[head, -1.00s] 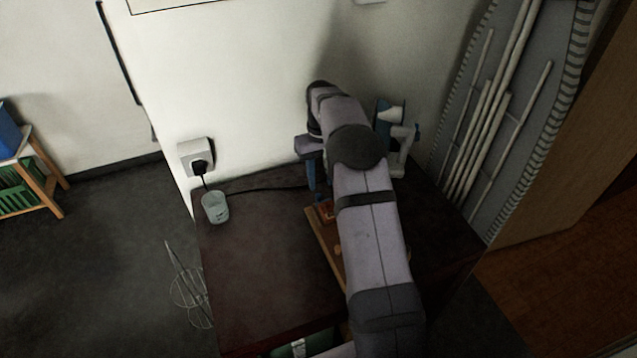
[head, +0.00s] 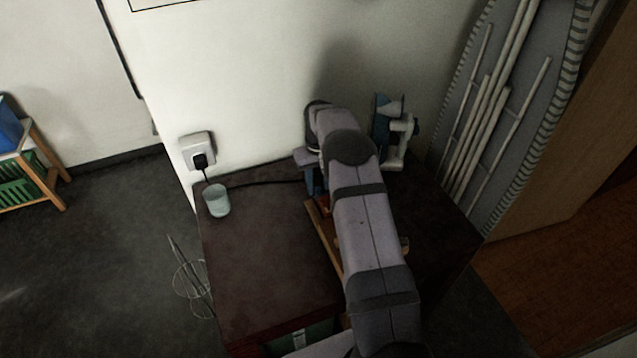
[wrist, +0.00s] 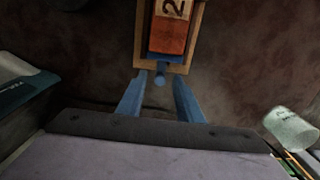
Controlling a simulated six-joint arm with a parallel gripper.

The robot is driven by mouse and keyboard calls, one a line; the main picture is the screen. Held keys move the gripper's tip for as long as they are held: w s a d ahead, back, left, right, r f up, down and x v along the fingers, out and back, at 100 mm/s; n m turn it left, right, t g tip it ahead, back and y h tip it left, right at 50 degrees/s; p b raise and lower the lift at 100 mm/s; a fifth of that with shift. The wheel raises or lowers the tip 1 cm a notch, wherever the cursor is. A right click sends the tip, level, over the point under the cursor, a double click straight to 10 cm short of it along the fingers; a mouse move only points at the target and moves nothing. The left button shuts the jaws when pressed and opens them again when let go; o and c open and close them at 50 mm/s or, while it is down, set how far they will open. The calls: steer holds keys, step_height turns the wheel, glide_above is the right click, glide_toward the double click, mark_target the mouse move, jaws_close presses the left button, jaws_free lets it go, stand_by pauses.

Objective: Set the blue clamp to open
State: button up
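A wooden board (wrist: 192,50) carries a red-orange block (wrist: 168,38) with a pale label marked 2, in the wrist view. A small blue round-ended part (wrist: 159,75) sticks out from the block's near end; it looks like part of the blue clamp, but the whole clamp and its setting cannot be made out. My gripper (wrist: 161,80) has two blue fingers spread apart, with the blue end between their tips and gaps on both sides. In the head view my arm hides most of the board (head: 324,235), and only a bit of the red block (head: 325,206) shows.
The dark table (head: 265,260) is mostly clear left of the board. A white and blue device (head: 397,140) stands at the back right, close to my arm.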

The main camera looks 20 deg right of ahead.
steer(key=shift+f, duration=0.25)
jaws_close()
steer(key=shift+w, duration=0.1)
steer(key=shift+w+f+b, duration=0.1)
steer(key=shift+w+b, duration=0.5)
steer(key=shift+w, duration=0.6)
steer(key=shift+w+r+b, duration=0.15)
steer(key=shift+r+b, duration=0.1)
steer(key=shift+b, duration=0.05)
steer(key=shift+w, duration=0.1)
